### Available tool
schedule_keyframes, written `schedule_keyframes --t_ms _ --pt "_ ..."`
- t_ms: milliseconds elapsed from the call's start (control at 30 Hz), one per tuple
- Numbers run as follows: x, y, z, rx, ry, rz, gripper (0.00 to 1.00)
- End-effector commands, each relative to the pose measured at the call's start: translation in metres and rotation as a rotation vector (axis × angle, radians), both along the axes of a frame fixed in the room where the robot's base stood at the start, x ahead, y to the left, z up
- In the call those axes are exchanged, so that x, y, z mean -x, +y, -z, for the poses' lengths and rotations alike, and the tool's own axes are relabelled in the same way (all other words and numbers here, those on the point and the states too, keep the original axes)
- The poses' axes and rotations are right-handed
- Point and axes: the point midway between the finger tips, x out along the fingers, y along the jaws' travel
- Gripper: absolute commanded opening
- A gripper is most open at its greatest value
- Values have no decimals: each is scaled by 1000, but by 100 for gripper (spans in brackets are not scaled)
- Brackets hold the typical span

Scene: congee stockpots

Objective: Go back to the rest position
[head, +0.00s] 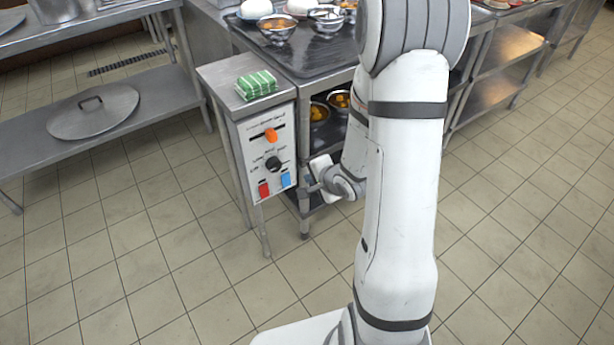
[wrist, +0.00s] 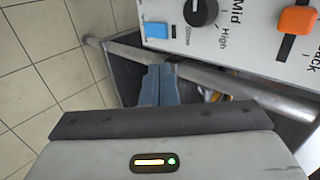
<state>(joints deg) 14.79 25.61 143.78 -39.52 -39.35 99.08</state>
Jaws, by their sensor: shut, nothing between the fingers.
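My gripper (head: 311,184) is beside the lower right edge of the control panel (head: 264,140) in the head view, partly hidden by my arm. In the wrist view its two grey fingers (wrist: 159,84) are shut together with nothing between them. A metal table leg or rail (wrist: 205,75) runs just beyond the fingertips. The panel has an orange slider (head: 271,134), a black knob (head: 273,163), a red button (head: 264,189) and a blue button (head: 285,180). The wrist view shows the blue button (wrist: 155,30), knob (wrist: 200,12) and orange slider (wrist: 297,20) from close by.
A green striped cloth (head: 256,84) lies on top of the panel stand. A steel counter (head: 310,62) with bowls (head: 277,28) is behind it. A shelf at left holds a round lid (head: 93,111). The tiled floor (head: 130,250) at front left is clear.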

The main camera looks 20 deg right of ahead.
Motion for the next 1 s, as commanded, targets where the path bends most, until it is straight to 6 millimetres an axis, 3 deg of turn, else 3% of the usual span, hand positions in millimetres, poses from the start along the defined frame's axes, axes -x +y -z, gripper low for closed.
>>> schedule_keyframes --t_ms 467,567,667,867,1000 --pt "0 0 0 1 0 -1 0" --pt "-1 -2 -12 35 -1 -10 0" --pt "0 -7 -46 148 4 -45 0" --pt "20 -23 -154 500 82 -187 0" --pt "50 -25 -230 687 174 -331 0"
